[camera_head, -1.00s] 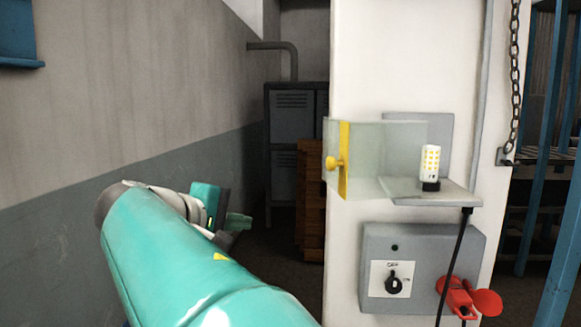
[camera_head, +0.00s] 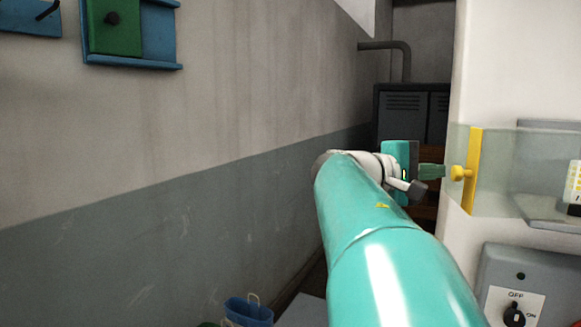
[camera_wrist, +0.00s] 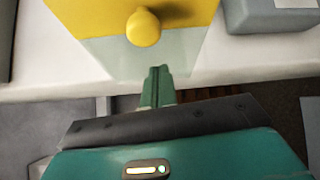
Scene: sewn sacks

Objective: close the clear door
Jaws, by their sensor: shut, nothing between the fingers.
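The clear door (camera_head: 503,170) stands swung out from the white pillar, with a yellow edge strip (camera_head: 473,170) and a yellow knob (camera_head: 459,173). My gripper (camera_head: 441,171) is shut and empty, its green fingertips just left of the knob in the head view. I cannot tell whether they touch it.
A white bulb with yellow dots (camera_head: 574,182) stands on the grey shelf (camera_head: 548,210) behind the door. A grey switch box (camera_head: 530,265) is below. Grey lockers (camera_head: 402,115) are at the back. A blue container (camera_head: 248,311) is low at the left.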

